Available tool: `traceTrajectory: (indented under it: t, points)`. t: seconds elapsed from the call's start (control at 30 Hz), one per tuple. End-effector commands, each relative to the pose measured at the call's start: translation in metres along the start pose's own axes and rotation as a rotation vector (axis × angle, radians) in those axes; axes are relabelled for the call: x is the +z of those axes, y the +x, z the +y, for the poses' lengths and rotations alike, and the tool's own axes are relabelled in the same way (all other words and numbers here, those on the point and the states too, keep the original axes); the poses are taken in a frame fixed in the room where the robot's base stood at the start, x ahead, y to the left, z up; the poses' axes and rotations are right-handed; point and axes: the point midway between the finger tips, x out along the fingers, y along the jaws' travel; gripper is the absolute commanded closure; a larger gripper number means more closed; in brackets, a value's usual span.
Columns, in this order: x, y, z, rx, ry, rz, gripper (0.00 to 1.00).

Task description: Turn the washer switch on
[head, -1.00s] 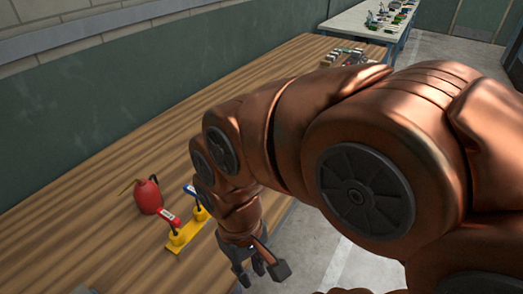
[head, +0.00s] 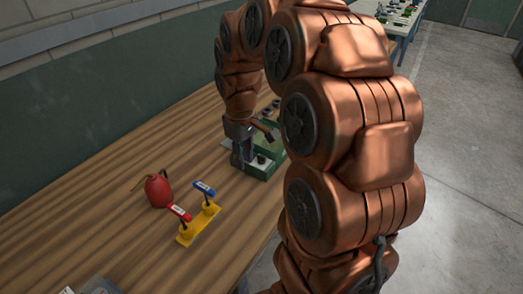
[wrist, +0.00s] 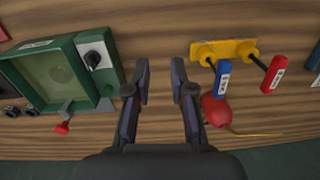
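A green box (wrist: 66,107) lies left of my fingers in the wrist view, with a dark knob (wrist: 93,58) on a pale panel and a red-tipped lever (wrist: 62,128). A yellow base (wrist: 222,49) with a blue handle (wrist: 222,80) and a red handle (wrist: 274,74) is to the right. I cannot tell which is the washer switch. My gripper (wrist: 160,66) is open, with nothing between its fingers. In the head view my gripper (head: 243,156) is by the green box (head: 270,170), partly covering it; the yellow base (head: 197,227) stands nearer.
A red oil can (head: 158,190) with a thin spout stands beside the yellow base. A green wall (head: 70,140) runs along the bench's left side. The wooden bench (head: 100,245) is largely clear at the left. More items sit on a far table.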

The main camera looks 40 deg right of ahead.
Motion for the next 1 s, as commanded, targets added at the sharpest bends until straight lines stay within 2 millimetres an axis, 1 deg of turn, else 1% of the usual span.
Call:
traceTrajectory:
  t: [0.03,0.2,0.3,0.4,0.53,0.63,0.73,1.0]
  points:
    - [-0.007,-0.001,0.016,0.001,-0.003,0.005,0.77]
    - [-0.023,0.003,0.065,0.012,-0.030,0.020,0.77]
    - [-0.029,0.006,0.089,0.018,-0.043,0.026,0.77]
    - [-0.032,0.009,0.107,0.026,-0.052,0.030,0.77]
    - [-0.033,0.011,0.120,0.030,-0.058,0.030,0.77]
    - [-0.033,0.014,0.123,0.031,-0.060,0.031,0.77]
    - [-0.034,0.022,0.124,0.033,-0.061,0.032,0.77]
    - [-0.034,0.060,0.123,0.027,-0.060,0.027,0.77]
